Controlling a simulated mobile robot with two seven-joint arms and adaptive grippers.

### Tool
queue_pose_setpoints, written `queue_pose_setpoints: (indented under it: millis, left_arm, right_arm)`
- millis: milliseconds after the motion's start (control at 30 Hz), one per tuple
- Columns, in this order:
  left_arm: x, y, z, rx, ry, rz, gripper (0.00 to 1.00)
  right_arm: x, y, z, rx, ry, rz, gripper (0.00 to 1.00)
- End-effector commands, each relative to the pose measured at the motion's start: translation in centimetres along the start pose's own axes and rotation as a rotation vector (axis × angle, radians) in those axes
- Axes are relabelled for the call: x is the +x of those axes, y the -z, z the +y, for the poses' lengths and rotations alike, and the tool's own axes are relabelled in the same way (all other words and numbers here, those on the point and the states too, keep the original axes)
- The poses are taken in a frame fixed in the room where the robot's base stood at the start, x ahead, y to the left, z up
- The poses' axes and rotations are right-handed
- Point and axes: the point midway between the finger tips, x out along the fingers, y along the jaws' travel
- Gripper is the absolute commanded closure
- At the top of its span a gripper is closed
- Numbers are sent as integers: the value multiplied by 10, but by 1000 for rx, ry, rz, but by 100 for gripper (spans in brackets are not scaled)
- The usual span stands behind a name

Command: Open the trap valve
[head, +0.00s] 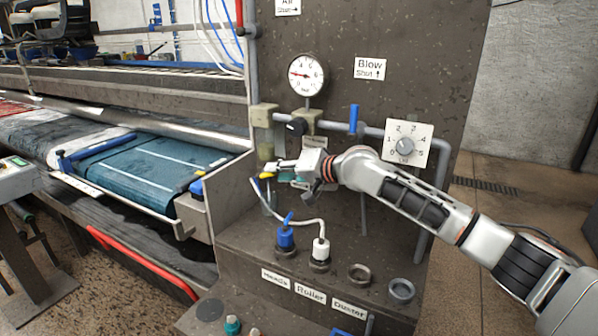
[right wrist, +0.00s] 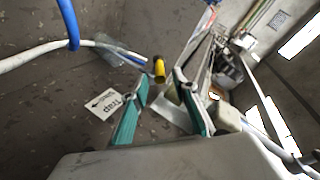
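My right gripper (head: 277,173) is in front of the panel, left of the pipework, pointing left. In the right wrist view its two teal finger pads (right wrist: 160,82) stand apart, with nothing held between them. A yellow valve handle (right wrist: 159,69) lies just beyond the gap between the fingertips. In the head view a yellow end (head: 266,176) shows right at the fingertips; I cannot tell whether they touch it. A white "Trap" label with an arrow (right wrist: 105,103) is on the surface beside the left finger. The valve body is mostly hidden. My left gripper is not in view.
A grey pipe with a blue lever (head: 354,119), a pressure gauge (head: 306,75) and a dial (head: 405,146) are close to my right arm. A white hose (head: 300,222) and blue plug (head: 286,237) are below. The conveyor (head: 140,168) is at left.

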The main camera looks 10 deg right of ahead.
Motion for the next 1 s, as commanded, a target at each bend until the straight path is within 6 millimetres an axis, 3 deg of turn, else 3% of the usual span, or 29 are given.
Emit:
queue_pose_setpoints:
  millis: [300, 500, 1000]
  left_arm:
    - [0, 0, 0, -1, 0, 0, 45]
    - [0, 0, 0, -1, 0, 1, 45]
    - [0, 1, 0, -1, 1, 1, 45]
  right_arm:
    - [-58, 1, 1, -1, 0, 2, 72]
    - [-82, 1, 0, 0, 0, 2, 72]
    - [-89, 1, -1, 1, 1, 1, 72]
